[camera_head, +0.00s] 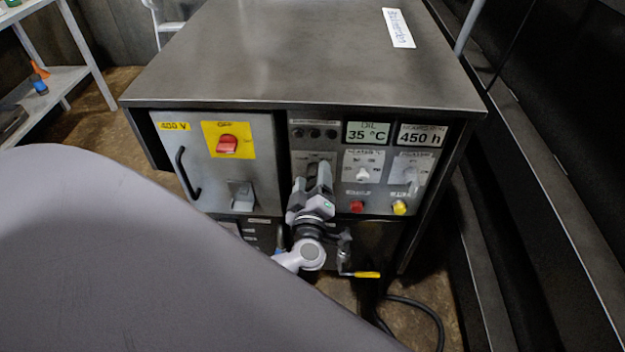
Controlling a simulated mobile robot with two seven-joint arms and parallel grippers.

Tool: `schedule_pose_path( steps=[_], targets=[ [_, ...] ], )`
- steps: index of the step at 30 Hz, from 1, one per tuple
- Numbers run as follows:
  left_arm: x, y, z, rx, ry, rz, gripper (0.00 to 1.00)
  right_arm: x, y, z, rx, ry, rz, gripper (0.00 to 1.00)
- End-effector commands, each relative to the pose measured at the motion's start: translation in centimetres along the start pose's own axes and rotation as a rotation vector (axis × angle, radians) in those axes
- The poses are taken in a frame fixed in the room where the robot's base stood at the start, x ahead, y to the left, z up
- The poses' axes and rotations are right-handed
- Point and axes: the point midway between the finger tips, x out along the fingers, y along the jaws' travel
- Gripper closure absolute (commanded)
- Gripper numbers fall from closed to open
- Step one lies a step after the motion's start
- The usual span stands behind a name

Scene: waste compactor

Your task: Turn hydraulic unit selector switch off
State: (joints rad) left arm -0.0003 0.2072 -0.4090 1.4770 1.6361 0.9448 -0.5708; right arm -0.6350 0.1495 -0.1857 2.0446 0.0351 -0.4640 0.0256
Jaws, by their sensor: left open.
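The hydraulic unit (300,60) is a dark metal cabinet with a control panel on its front. A red switch (228,145) sits on a yellow plate marked OFF on the left door. Two pale selector knobs, a left one (362,174) and a right one (411,176), sit on white plates on the right of the panel. My left gripper (316,175) is open at the middle column of the panel, left of these knobs. It hides what lies behind its fingers, so I cannot tell whether it touches a switch there. My right gripper is not in view.
A red button (356,207) and a yellow button (399,208) are below the knobs. A black handle (187,173) is on the left door. A yellow-handled valve (362,274) and a black cable (425,308) are below. A dark wall stands close on the right.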

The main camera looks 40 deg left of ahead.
Motion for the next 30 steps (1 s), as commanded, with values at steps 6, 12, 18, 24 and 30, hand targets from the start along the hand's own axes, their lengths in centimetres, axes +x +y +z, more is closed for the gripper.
schedule_pose_path(
  steps=[6, 12, 18, 24, 30],
  targets=[
    [0.35, 0.03, -0.03, 0.0, 0.0, 0.0, 0.32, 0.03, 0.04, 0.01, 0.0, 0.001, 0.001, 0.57],
    [0.32, 0.02, -0.03, -0.001, 0.0, 0.001, 0.68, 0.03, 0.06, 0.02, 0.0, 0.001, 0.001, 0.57],
    [0.3, 0.01, -0.02, -0.002, 0.0, 0.0, 0.88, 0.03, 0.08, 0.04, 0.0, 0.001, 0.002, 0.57],
    [0.24, -0.01, 0.01, -0.036, -0.001, -0.001, 0.88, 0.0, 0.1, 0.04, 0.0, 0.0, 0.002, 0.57],
    [0.17, -0.08, 0.08, -0.141, -0.002, -0.004, 0.88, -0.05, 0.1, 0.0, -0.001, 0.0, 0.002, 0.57]
  ],
)
